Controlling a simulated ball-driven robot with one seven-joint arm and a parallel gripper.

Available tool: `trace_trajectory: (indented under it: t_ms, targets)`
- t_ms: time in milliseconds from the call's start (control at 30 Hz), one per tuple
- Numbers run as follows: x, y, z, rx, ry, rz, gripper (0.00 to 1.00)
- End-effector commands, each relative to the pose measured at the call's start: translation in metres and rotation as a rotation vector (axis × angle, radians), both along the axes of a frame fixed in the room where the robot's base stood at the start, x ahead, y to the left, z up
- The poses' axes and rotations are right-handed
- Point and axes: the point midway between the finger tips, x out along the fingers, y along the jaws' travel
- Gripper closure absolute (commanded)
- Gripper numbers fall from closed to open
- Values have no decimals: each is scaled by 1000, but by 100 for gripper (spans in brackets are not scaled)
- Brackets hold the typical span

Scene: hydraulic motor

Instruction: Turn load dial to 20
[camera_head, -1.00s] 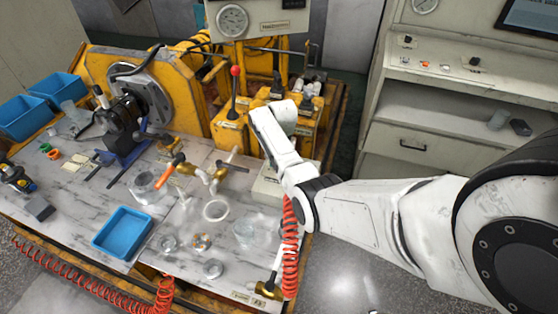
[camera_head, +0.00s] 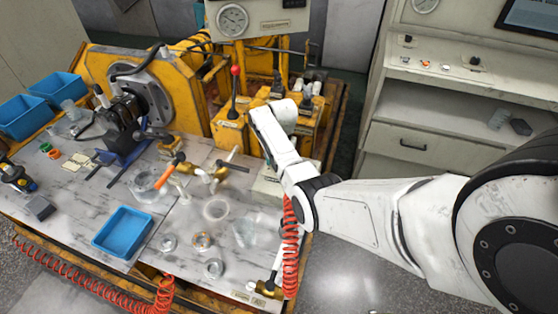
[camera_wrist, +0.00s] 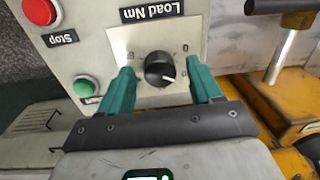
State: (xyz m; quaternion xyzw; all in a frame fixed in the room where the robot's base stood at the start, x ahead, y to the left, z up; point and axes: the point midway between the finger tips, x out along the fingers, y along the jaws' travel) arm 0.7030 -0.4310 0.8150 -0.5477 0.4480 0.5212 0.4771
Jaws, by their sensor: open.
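The load dial (camera_wrist: 160,68) is a round black knob on a pale panel, under an upside-down "Load Nm" label (camera_wrist: 151,10) in the wrist view. Its white pointer mark is toward the lower right of the picture. The small scale marks around it are too blurred to read. My gripper (camera_wrist: 159,68) is open, with one green finger on each side of the dial. A gap shows between the knob and each finger; I cannot tell the depth. In the head view my white arm reaches over the bench, and the fingers and dial cannot be made out.
On the same panel are a red Stop button (camera_wrist: 40,11) and a green button (camera_wrist: 87,86), left of the fingers. A yellow fixture with a bar handle (camera_wrist: 285,100) stands at right. In the head view, a blue tray (camera_head: 123,232) and loose rings lie on the marble bench.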

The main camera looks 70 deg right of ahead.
Motion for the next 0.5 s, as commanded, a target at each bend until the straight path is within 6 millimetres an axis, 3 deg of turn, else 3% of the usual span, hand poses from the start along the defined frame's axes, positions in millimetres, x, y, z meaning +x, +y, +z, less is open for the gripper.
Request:
trace_trajectory:
  t_ms: [233, 500]
  targets:
    - [0, 0, 9, -1, -1, 0, 36]
    - [-3, -1, 57, -2, -3, 0, 36]
